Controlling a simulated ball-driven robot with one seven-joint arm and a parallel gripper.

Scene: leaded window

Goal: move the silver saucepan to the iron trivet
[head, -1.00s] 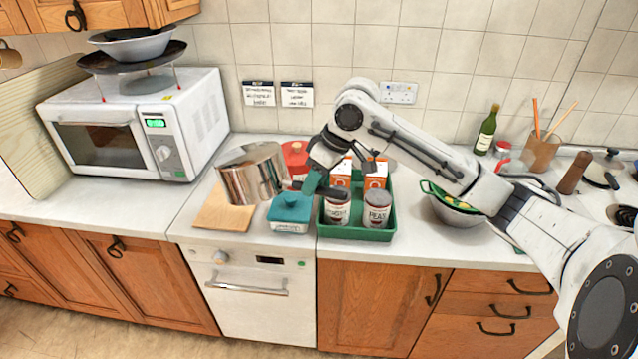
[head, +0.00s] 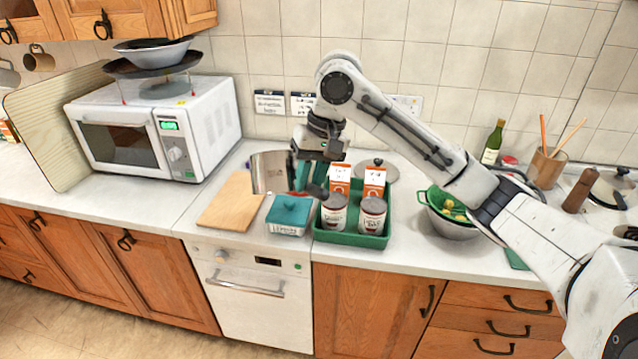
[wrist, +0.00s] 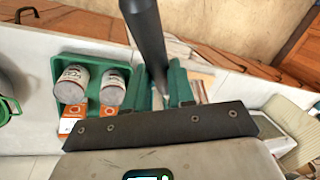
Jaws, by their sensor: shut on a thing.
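The silver saucepan (head: 269,173) hangs in the air in the head view, above the back of the counter between the wooden board and the green tray. My gripper (head: 303,177) is to its right, shut on its dark handle. In the wrist view the black handle (wrist: 147,35) runs up between the fingers of my gripper (wrist: 163,78). The saucepan's body is not clear there. I cannot make out the iron trivet in either view.
A green tray (head: 352,240) with tins and orange cartons stands right of a teal-lidded box (head: 288,215). A bare wooden board (head: 229,203) lies left, beside the microwave (head: 150,130). A lid (head: 376,169) is behind the tray; a colander (head: 450,209) stands right.

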